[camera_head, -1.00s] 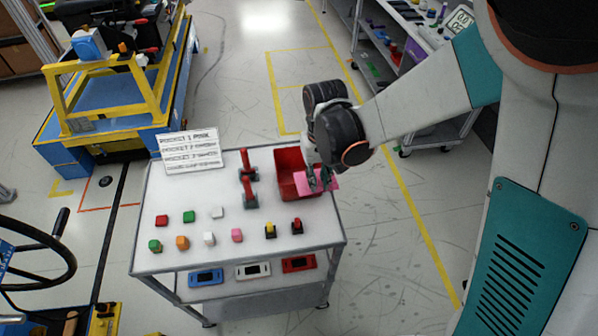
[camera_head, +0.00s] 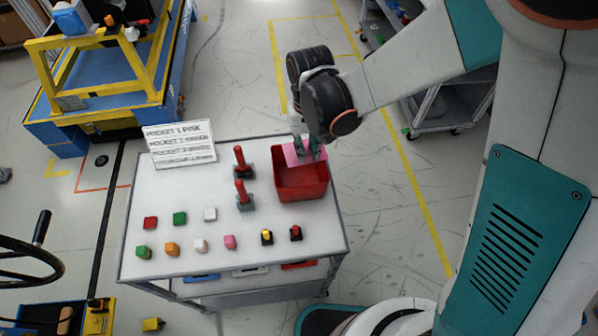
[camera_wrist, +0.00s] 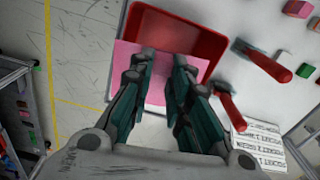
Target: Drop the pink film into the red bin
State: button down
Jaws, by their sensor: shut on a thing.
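The pink film (camera_head: 294,154) is a flat pink sheet held in my gripper (camera_head: 308,152), at the back of the red bin. The red bin (camera_head: 303,190) is an open box at the right side of the white cart top. In the wrist view, my gripper (camera_wrist: 166,62) has its fingers on the pink film (camera_wrist: 128,58), which spreads on both sides of them. The film overlaps the lower part of the red bin (camera_wrist: 205,40) in that view. The bin's floor looks empty. The height of the film above the rim cannot be told.
Two red-handled levers (camera_head: 242,194) stand just left of the bin. Several small coloured blocks and two switches lie on the front half of the cart top (camera_head: 190,220). A white sign (camera_head: 180,146) stands at the back left.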

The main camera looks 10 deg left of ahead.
notch_tip(320, 180, down, 5)
jog(key=b, duration=0.2)
jog(key=shift+w+r+b, duration=0.1)
jog(key=shift+w+b, duration=0.05)
jog(key=shift+b, duration=0.15)
jog(key=shift+r, duration=0.1)
jog(key=c, duration=1.4)
grip_release()
jog(key=shift+r, duration=3.75)
